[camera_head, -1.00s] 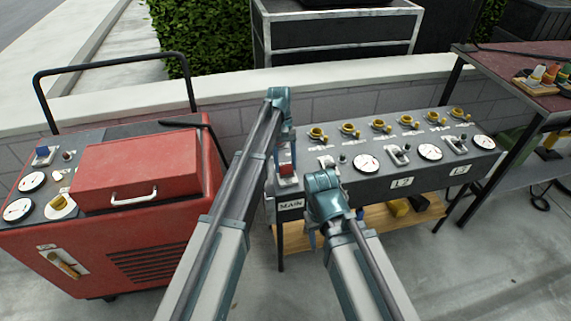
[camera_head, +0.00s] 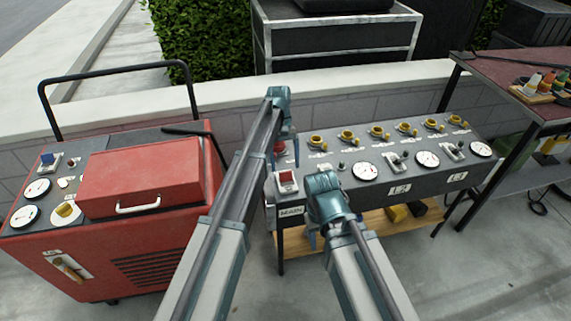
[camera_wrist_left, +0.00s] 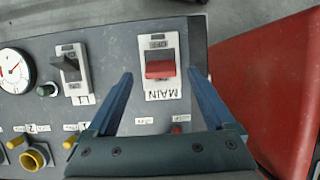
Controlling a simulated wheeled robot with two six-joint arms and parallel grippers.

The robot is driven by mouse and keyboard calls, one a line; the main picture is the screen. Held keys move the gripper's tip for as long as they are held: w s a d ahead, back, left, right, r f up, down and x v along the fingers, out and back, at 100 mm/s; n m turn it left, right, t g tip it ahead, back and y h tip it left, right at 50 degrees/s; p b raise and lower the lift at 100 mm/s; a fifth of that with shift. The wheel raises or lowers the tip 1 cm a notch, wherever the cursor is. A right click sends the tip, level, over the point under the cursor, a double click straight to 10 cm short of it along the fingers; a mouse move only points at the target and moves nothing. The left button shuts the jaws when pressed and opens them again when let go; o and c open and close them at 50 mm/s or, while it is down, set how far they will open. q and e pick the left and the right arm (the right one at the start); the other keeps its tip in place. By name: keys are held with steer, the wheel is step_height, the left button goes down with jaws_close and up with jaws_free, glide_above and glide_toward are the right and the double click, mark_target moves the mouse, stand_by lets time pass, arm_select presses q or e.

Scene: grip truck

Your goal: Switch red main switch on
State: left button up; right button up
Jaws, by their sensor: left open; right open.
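The red main switch (camera_head: 286,178) sits on a white plate at the left end of the grey control panel (camera_head: 378,182), above a MAIN label. The switch also shows in the left wrist view (camera_wrist_left: 160,69), upside down. My left gripper (camera_head: 284,155) is open and empty, over the panel just behind the switch. In the left wrist view its fingers (camera_wrist_left: 160,73) flank the switch plate with gaps on both sides; their height above the panel is unclear. My right gripper (camera_head: 312,236) is open, pointing down in front of the panel, with nothing visible in it.
A red generator cart (camera_head: 165,255) with a black handle stands to the left. The panel carries yellow sockets (camera_head: 348,136), gauges and other switches. A wooden shelf (camera_head: 365,229) is below it. A dark red table (camera_head: 520,75) stands at right, and a low wall (camera_head: 220,105) runs behind.

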arm_select(q)
steer(key=p+v, duration=0.8)
steer(key=v, duration=0.2)
steer(key=shift+r+p, duration=0.2)
steer(key=shift+p, duration=0.1)
steer(key=shift+a, duration=0.1)
steer(key=s+d+r+m+t+y+p, duration=0.1)
steer(key=s+m+t+p, duration=0.1)
steer(key=s, duration=1.3)
steer(key=s+r+m+t+y+p, duration=0.1)
steer(key=s+m, duration=0.4)
steer(key=s, duration=1.1)
steer(key=shift+s+d+r+t+p, duration=0.15)
steer(key=shift+d+r+t+p, duration=0.25)
steer(key=shift+r+p, duration=0.55)
steer(key=shift+f, duration=0.1)
